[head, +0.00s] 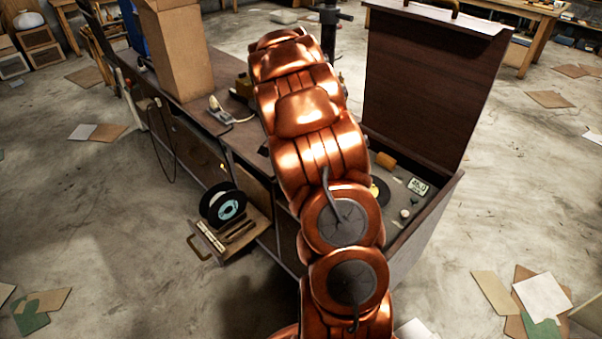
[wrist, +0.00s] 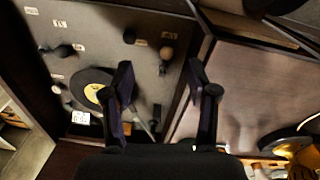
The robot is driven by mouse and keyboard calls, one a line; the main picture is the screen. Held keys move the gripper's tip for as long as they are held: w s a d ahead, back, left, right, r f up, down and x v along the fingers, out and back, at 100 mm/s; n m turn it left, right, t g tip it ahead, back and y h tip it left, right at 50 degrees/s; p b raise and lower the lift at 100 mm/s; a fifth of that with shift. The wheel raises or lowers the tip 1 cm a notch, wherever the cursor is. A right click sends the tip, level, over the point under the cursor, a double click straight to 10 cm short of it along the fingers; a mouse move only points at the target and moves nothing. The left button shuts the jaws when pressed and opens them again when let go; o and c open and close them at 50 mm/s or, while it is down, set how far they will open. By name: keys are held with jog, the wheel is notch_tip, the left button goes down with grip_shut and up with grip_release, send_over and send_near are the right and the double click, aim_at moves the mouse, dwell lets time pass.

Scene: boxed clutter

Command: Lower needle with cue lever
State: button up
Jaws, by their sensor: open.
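The record player shows in the wrist view as a grey deck (wrist: 105,20) in a dark wooden box. A black record with a yellow label (wrist: 92,90) lies on it, partly hidden by my left finger. A grey bar that looks like the tonearm (wrist: 146,130) shows between my fingers. Several small knobs and labels stand around it; I cannot tell which is the cue lever or make out the needle. My gripper (wrist: 160,65) is open and empty over the deck's edge. In the head view my arm hides my gripper and part of the record (head: 380,191).
The raised dark lid (head: 425,85) stands behind the deck. A brown round knob (wrist: 166,53) is near my fingertips. A cardboard box (head: 178,45) and a reel (head: 224,205) are to the left. The floor at right is mostly clear, with scattered papers.

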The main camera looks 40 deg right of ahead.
jog(key=d+f, duration=0.2)
jog(key=w+d+f+m, duration=0.1)
jog(key=d+f, duration=0.1)
jog(key=f, duration=0.1)
jog(key=d+f+m+b, duration=0.1)
jog(key=d+f, duration=0.1)
jog(key=shift+w+d+f, duration=0.15)
jog(key=shift+w+d, duration=0.05)
jog(key=shift+w, duration=0.15)
jog(key=shift+f+b, duration=0.5)
jog(key=shift+f, duration=4.05)
jog(key=shift+r, duration=0.1)
grip_shut()
